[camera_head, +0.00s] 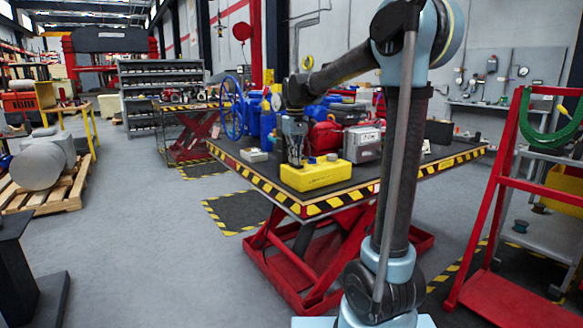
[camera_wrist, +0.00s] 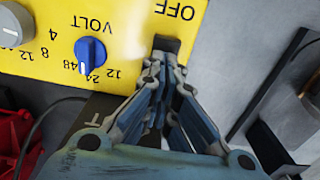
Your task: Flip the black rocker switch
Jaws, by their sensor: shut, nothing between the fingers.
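The yellow control box (camera_head: 318,174) sits near the front edge of the lift table. In the wrist view the yellow panel (camera_wrist: 130,30) shows upside-down "VOLT" and "OFF" lettering, a blue knob (camera_wrist: 90,50) and part of a grey knob (camera_wrist: 13,25). The black rocker switch (camera_wrist: 167,42) is at the panel's edge beside "OFF", partly hidden behind my fingertips. My gripper (camera_wrist: 165,62) is shut and empty, its tips right at the switch; I cannot tell whether they touch it. In the head view my gripper (camera_head: 295,162) points down over the box's left part.
The lift table (camera_head: 262,172) with striped edges also holds a grey box (camera_head: 362,143), a red item (camera_head: 325,137) and blue valve parts with a handwheel (camera_head: 232,108). A red-framed cart (camera_head: 490,215) stands at right. Open floor lies left of the table.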

